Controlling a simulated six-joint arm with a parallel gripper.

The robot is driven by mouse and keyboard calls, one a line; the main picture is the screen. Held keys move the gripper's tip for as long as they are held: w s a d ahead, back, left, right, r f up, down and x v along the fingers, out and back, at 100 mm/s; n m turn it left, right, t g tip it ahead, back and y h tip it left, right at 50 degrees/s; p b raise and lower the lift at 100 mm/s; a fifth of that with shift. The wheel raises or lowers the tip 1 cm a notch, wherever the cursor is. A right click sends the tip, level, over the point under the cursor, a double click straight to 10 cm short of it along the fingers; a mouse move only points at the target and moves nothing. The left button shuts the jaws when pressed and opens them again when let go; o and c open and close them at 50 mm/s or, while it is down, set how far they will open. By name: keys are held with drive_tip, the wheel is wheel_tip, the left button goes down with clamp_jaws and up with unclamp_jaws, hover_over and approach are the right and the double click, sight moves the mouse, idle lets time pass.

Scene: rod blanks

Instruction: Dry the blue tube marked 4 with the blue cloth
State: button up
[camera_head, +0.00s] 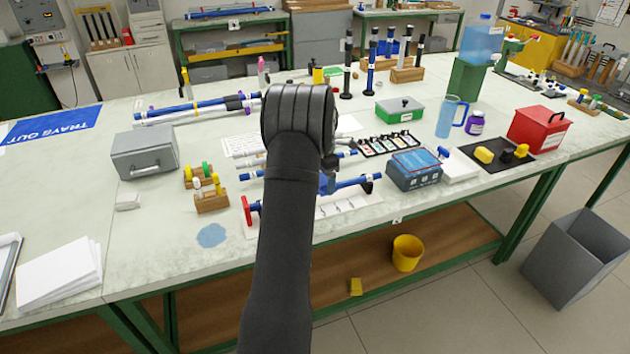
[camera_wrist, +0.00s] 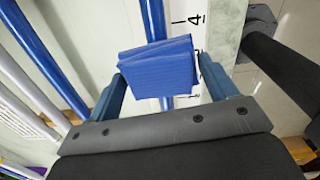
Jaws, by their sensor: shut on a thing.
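My gripper (camera_wrist: 162,64) is shut on a folded blue cloth (camera_wrist: 158,72), held between its two fingers in the wrist view. A blue tube (camera_wrist: 153,18) runs under the cloth, beside a white strip (camera_wrist: 198,38) printed with a 4. I cannot tell whether the cloth touches the tube. In the head view, a blue tube (camera_head: 352,184) lies near the front table edge, over the white marked sheet; my arm covers part of it.
More blue and grey tubes (camera_wrist: 40,50) lie left in the wrist view. In the head view, a blue box (camera_head: 414,172) stands right of the tube and small wooden blocks (camera_head: 211,202) left. A pale blue patch (camera_head: 211,235) lies on the table (camera_head: 150,240), whose front left is mostly clear.

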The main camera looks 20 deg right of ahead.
sight(343, 182)
drive_tip(key=shift+d, duration=3.5)
drive_tip(key=shift+a, duration=8.85)
drive_tip(key=shift+a+r, duration=0.1)
drive_tip(key=shift+r, duration=0.05)
wheel_tip(343, 182, up, 8)
